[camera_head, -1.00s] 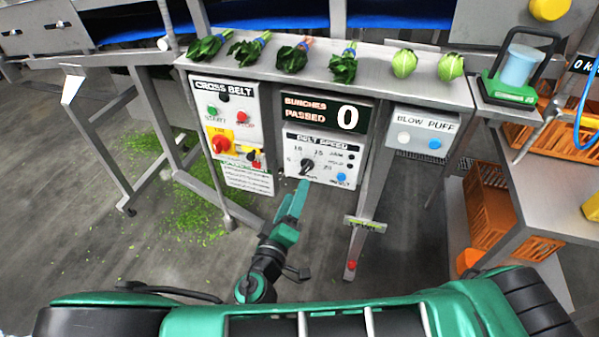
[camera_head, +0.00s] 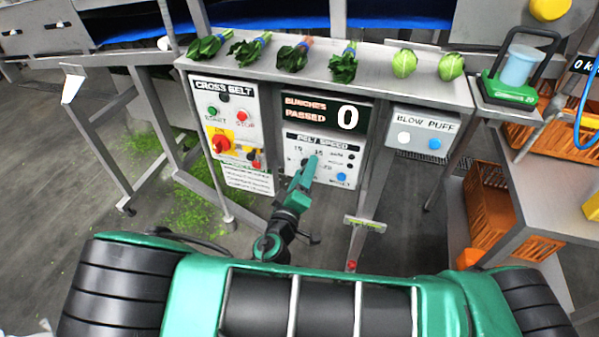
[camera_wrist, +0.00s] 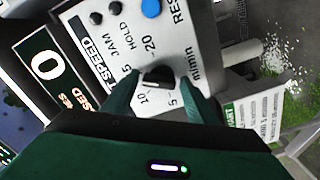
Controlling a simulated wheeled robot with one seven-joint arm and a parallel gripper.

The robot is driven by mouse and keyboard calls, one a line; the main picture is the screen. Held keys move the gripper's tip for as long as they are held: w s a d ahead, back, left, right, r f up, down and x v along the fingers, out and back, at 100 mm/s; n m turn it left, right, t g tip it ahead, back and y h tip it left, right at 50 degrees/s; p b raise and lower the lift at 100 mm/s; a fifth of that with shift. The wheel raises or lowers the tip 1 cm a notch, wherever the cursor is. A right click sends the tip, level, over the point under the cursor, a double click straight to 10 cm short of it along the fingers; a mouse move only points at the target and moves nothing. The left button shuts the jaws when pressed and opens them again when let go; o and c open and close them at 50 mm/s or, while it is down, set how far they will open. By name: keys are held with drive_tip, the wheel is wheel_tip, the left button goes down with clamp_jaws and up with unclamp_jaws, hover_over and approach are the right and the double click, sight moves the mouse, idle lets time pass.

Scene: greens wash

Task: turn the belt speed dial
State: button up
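The belt speed dial is a black knob (camera_wrist: 158,75) on the white belt speed panel (camera_head: 342,148), with printed numbers around it. In the head view my gripper (camera_head: 309,166) is in front of the panel and mostly covers the dial. In the wrist view my gripper's two green fingers (camera_wrist: 158,86) stand apart, one on each side of the knob. Panel print shows between the fingers, so the gripper looks open. I cannot tell whether either finger touches the knob.
The blue reset button (camera_head: 341,177) and small jam and hold lamps are beside the dial. The cross belt box (camera_head: 227,92) is left, the blow puff box (camera_head: 424,123) right. The counter (camera_head: 348,117) above reads 0. Greens lie on the steel ledge (camera_head: 375,70).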

drive_tip(key=c, duration=0.7)
drive_tip(key=shift+a, duration=0.35)
drive_tip(key=shift+s+d+f+n, duration=0.1)
drive_tip(key=shift+d+n, duration=0.1)
drive_tip(key=shift+n, duration=0.1)
drive_tip(key=shift+c, duration=0.2)
drive_tip(key=shift+n, duration=5.6)
drive_tip(key=shift+d, duration=0.1)
drive_tip(key=o, duration=1)
drive_tip(key=shift+w, duration=0.2)
drive_tip(key=shift+o, duration=0.2)
